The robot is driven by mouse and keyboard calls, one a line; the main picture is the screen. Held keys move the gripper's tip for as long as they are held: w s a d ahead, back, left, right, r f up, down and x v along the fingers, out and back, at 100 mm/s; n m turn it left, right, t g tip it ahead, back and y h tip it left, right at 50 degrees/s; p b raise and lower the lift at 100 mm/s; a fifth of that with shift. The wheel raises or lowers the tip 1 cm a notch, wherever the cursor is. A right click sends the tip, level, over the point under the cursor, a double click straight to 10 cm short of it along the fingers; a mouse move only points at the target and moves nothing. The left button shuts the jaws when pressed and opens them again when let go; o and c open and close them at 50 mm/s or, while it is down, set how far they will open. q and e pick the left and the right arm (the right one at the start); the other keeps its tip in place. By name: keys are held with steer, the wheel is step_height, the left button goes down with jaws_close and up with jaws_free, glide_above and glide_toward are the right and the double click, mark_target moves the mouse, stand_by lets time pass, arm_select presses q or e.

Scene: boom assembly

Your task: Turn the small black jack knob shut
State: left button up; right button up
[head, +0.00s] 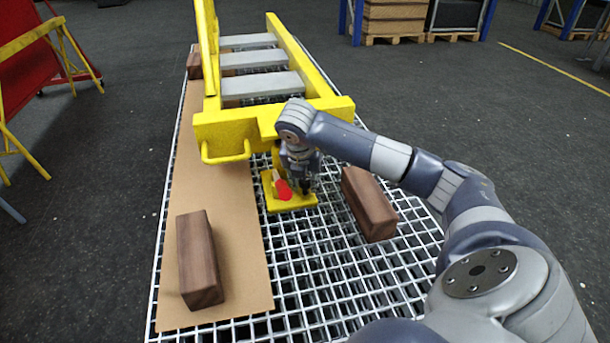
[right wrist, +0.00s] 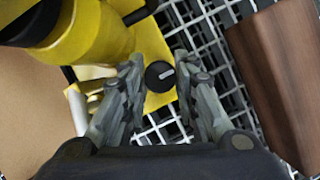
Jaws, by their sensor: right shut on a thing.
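The small black jack knob (right wrist: 160,75) shows in the right wrist view as a round cap with a pale grey bar, beside the yellow jack (right wrist: 95,40). My right gripper (right wrist: 159,68) points down with a finger on either side of the knob and is shut on it. In the head view my right gripper (head: 304,184) is low over the yellow base of the jack (head: 290,203), just right of a red part (head: 282,190). The knob is hard to make out in the head view. My left gripper is not in view.
The yellow boom frame (head: 225,128) lies behind the jack on a metal grating table (head: 320,290). A brown wooden block (head: 370,203) lies close to the right of the gripper, another block (head: 198,260) at the front left on cardboard (head: 235,225).

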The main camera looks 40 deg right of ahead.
steer(key=o, duration=1)
steer(key=shift+r, duration=0.1)
steer(key=shift+v, duration=5.9)
steer(key=shift+a, duration=0.15)
